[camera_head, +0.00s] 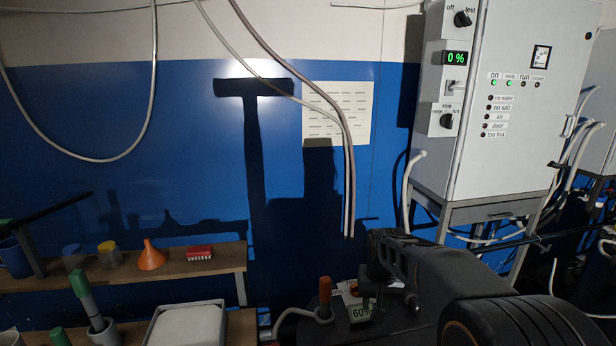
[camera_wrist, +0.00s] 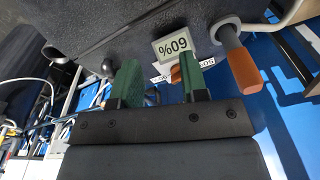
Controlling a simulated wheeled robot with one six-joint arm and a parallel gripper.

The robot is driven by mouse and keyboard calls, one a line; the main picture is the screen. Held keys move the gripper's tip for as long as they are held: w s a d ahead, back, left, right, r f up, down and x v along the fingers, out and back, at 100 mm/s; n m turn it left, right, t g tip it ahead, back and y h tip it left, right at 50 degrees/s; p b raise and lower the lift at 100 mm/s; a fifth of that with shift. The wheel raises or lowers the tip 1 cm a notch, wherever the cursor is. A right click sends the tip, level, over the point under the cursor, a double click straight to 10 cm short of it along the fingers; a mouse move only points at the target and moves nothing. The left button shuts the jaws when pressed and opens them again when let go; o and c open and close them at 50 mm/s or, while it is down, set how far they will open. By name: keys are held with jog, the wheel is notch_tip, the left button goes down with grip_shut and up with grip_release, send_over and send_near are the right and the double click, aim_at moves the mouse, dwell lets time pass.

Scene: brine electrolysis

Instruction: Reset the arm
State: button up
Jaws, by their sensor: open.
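My arm reaches in from the lower right of the head view, and my gripper (camera_head: 368,286) is at its end, low over the dark equipment. In the wrist view my gripper (camera_wrist: 158,68) shows two green fingers held apart, with no object gripped between them. Whether the fingers touch anything is unclear.
A grey control cabinet (camera_head: 520,110) stands at the right, its screen reading 0 %. A wooden shelf (camera_head: 235,262) at left holds an orange funnel (camera_head: 151,258) and a red box (camera_head: 199,253). Hoses (camera_head: 348,190) hang in the middle. The blue wall is behind.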

jog(key=s+r+t, duration=0.1)
jog(key=s+r, duration=0.1)
jog(key=s, duration=0.7)
jog(key=s+r+n+t, duration=0.1)
jog(key=s+r+t, duration=0.1)
jog(key=s, duration=0.7)
jog(key=shift+s+d+t, duration=0.15)
jog(key=shift+s+t, duration=0.05)
jog(key=shift+t, duration=0.1)
jog(key=shift+o, duration=0.2)
